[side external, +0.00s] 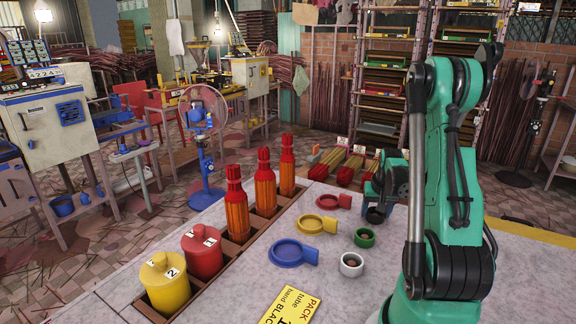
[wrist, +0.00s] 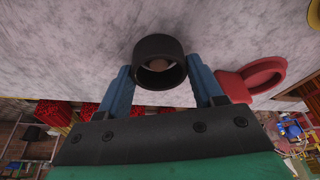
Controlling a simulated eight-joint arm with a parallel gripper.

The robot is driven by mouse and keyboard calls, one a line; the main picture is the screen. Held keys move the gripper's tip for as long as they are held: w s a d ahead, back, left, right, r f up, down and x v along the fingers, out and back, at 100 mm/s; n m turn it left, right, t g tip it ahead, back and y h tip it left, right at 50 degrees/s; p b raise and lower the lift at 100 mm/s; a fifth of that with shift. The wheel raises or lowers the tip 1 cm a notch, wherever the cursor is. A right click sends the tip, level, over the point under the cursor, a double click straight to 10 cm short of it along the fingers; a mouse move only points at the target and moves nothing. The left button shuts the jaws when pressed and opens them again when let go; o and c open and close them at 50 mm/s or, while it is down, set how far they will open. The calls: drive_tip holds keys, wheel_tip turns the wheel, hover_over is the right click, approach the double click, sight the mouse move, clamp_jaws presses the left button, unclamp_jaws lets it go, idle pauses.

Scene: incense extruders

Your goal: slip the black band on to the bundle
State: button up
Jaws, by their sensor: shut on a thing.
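The black band (wrist: 159,48) is a short dark ring, held between the two blue fingers of my gripper (wrist: 160,72) in the wrist view. In the side view my gripper (side external: 378,203) is low over the right part of the table, with the black band (side external: 376,215) at its fingertips. I cannot tell whether the band touches the table. Orange bundles with red tops stand upright in a wooden rack to the left: a near one (side external: 238,212), a middle one (side external: 265,188) and a far one (side external: 287,172). None is at my gripper.
A yellow canister (side external: 166,284) and a red canister (side external: 203,255) stand in the rack's near end. Red (side external: 327,202), yellow (side external: 309,225) and blue (side external: 287,254) tabbed rings, a green band (side external: 364,238), a white band (side external: 351,265) and a yellow card (side external: 290,308) lie on the table.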

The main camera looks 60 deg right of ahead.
drive_tip(key=shift+r, duration=2.3)
drive_tip(key=shift+r, duration=0.35)
wheel_tip(320, 180, up, 20)
drive_tip(key=n+t+y, duration=0.2)
drive_tip(key=n, duration=0.7)
hover_over(230, 164)
drive_tip(key=shift+s+a+f, duration=0.1)
drive_tip(key=shift+s+f, duration=0.15)
drive_tip(key=shift+f, duration=0.3)
drive_tip(key=shift+s+a+f, duration=0.1)
drive_tip(key=shift+s+f, duration=0.1)
drive_tip(key=shift+f, duration=0.35)
drive_tip(key=shift+d+f, duration=0.1)
drive_tip(key=shift+f, duration=2.5)
drive_tip(key=shift+f, duration=0.15)
